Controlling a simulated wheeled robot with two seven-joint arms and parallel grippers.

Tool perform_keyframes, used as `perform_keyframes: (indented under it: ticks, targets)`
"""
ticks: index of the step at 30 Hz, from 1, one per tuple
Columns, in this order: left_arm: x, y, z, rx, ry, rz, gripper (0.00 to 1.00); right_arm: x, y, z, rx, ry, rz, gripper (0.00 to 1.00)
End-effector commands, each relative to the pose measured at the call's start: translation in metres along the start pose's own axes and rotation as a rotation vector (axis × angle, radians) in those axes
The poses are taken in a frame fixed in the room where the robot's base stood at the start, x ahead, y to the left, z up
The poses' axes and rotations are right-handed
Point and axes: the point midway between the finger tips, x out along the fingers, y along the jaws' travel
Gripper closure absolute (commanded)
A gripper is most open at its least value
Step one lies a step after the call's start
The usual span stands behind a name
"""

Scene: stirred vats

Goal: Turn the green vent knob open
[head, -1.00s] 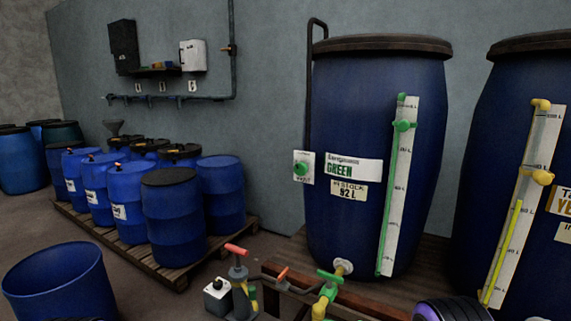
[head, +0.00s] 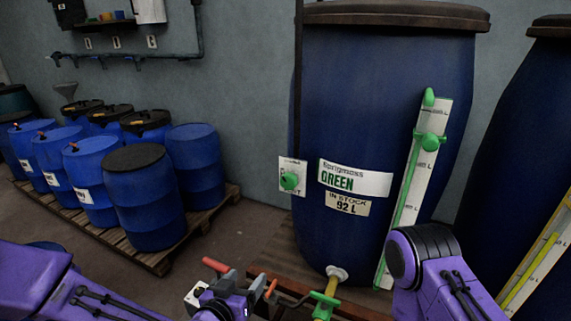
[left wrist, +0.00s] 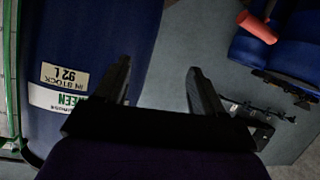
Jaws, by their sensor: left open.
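The green vent knob (head: 289,181) sits on a small white plate at the left side of the blue vat (head: 390,90) labelled GREEN, in the head view. I cannot make out the knob in the left wrist view. My left gripper (head: 230,302) is low at the bottom of the head view, below the knob and apart from it. In the left wrist view its two dark fingers (left wrist: 160,88) are spread and empty. The vat's label (left wrist: 62,100) shows upside down there. My right arm shows at the lower right, but its gripper is out of view.
A green-marked level gauge (head: 412,190) runs down the vat. Blue drums (head: 150,205) stand on a pallet at left. Another vat (head: 525,130) stands at right.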

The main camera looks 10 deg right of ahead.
Motion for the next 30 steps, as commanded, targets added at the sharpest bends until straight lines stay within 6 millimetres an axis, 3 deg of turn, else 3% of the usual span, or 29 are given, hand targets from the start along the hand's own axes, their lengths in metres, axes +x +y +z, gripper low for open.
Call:
perform_keyframes:
  ticks: [1, 3, 7, 11, 24, 30]
  targets:
    - [-0.002, 0.019, -0.055, 0.058, 0.084, 0.039, 0.31, -0.015, 0.001, -0.007, 0.000, 0.000, 0.000, 0.57]
    - [-0.005, 0.040, -0.107, 0.139, 0.185, 0.082, 0.31, -0.022, 0.002, -0.009, 0.000, 0.001, 0.000, 0.57]
    - [-0.013, 0.064, -0.162, 0.233, 0.301, 0.120, 0.31, -0.028, 0.002, -0.012, 0.000, 0.001, -0.001, 0.57]
    - [-0.010, 0.073, -0.180, 0.261, 0.335, 0.130, 0.31, -0.031, 0.003, -0.013, 0.000, 0.001, 0.000, 0.57]
    - [0.072, 0.088, -0.205, 0.259, 0.332, 0.130, 0.31, -0.061, 0.005, -0.025, 0.000, 0.001, 0.000, 0.57]
    - [0.084, 0.089, -0.206, 0.259, 0.331, 0.130, 0.31, -0.063, 0.005, -0.026, 0.000, 0.001, 0.000, 0.57]
